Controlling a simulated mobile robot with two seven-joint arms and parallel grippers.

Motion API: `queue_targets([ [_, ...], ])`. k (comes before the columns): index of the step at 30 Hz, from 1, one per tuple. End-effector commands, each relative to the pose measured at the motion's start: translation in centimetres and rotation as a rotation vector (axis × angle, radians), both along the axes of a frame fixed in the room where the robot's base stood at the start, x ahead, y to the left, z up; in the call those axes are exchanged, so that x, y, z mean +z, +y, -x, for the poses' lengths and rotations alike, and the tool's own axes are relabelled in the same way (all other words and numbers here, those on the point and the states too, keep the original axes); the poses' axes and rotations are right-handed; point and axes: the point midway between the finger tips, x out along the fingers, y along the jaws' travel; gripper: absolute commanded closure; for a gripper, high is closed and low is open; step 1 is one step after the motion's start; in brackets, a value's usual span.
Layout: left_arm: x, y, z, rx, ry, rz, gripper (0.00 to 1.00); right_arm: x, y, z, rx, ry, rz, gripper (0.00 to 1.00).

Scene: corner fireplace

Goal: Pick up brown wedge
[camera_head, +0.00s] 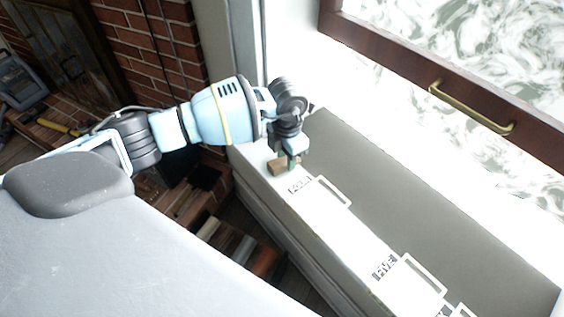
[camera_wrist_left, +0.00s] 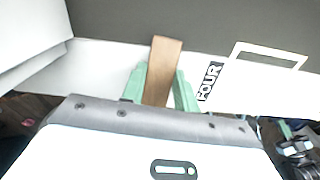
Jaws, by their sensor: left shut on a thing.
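The brown wedge (camera_head: 277,167) is a small wooden piece at the far left end of a white ledge. In the left wrist view the wedge (camera_wrist_left: 162,70) stands between the two green fingertips, its far end reaching past them. My left gripper (camera_head: 288,161) points down at the ledge and is shut on the wedge; it also shows in the left wrist view (camera_wrist_left: 160,88). The fingers hide part of the wedge in the head view. I cannot tell whether the wedge still touches the ledge. My right gripper is not in view.
The white ledge (camera_head: 345,235) carries printed labels, one reading FOUR (camera_wrist_left: 209,81), and white rectangular outlines (camera_head: 424,275). A grey panel (camera_head: 420,200) lies beside it. A dark wooden frame with a brass handle (camera_head: 470,110) is at upper right. A brick wall (camera_head: 160,60) stands behind my arm.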

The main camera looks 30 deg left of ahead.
Motion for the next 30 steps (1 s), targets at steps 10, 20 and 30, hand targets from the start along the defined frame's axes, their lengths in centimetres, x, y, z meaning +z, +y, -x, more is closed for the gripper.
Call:
queue_targets([
  [10,1.4,0.0,-0.1,-0.001,-0.004,-0.001,0.92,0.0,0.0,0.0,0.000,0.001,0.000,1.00],
  [20,3.8,-1.6,2.3,-0.005,0.000,0.000,0.92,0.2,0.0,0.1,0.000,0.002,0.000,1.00],
  [30,4.4,-5.7,8.1,-0.005,0.000,0.000,0.92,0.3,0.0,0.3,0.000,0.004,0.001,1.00],
])
